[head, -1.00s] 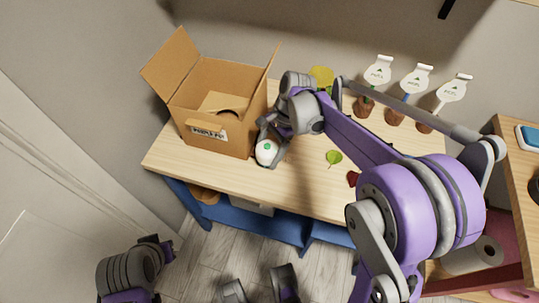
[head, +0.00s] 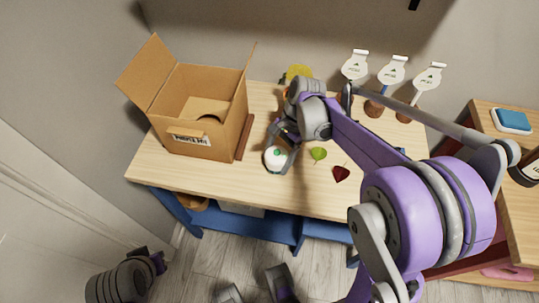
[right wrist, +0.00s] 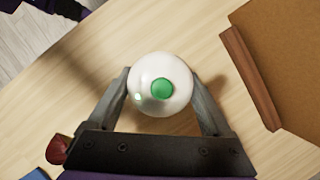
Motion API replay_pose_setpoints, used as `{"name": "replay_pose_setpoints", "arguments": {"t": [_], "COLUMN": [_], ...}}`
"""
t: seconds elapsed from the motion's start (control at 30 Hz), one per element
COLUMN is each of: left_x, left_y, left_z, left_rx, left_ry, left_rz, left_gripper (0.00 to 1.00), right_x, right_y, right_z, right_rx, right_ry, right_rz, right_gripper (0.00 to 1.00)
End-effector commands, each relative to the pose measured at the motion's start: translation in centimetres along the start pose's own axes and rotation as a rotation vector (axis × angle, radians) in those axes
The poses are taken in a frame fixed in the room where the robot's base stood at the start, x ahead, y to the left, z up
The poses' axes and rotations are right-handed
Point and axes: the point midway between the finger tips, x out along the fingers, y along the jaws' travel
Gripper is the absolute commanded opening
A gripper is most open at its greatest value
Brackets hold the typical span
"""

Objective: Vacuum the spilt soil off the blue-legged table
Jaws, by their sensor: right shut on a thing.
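The blue-legged table (head: 170,172) has a pale wooden top. My right gripper (head: 280,150) is shut on a white rounded thing with a green button (head: 276,160), apparently the hand vacuum. In the right wrist view, the vacuum (right wrist: 149,96) sits between both fingers (right wrist: 160,100). It is at or just above the tabletop, right of the box; I cannot tell if it touches. I cannot make out spilt soil on the parts of the top that show. My left gripper (head: 156,263) hangs at the lower left, away from the table; its jaws are unclear.
An open cardboard box (head: 205,140) stands on the table's left, a brown strip (head: 244,137) along its right side. Several labelled plant things stand behind. A second table (head: 500,185) is at right.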

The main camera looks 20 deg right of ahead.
Motion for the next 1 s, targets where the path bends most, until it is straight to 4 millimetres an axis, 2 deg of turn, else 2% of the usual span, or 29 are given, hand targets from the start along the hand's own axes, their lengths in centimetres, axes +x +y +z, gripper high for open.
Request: {"name": "replay_pose_setpoints", "arguments": {"t": [0.17, 0.57, 1.0], "left_x": [0.0, 0.1, -0.3], "left_y": [0.0, 0.0, 0.0], "left_z": [0.0, 0.1, -0.1], "left_rx": [0.0, 0.0, 0.0], "left_ry": [0.0, 0.0, 0.001], "left_rz": [0.0, 0.0, 0.0], "left_gripper": [0.0, 0.0, 0.0], "right_x": [-0.1, -0.7, -1.3], "right_y": [0.4, 2.9, 3.0], "right_z": [-0.3, -2.2, -2.1], "right_rx": [0.0, 0.001, -0.001], "right_ry": [0.0, 0.0, 0.0], "right_rz": [0.0, 0.0, 0.0], "right_gripper": [0.23, 0.23, 0.23]}}
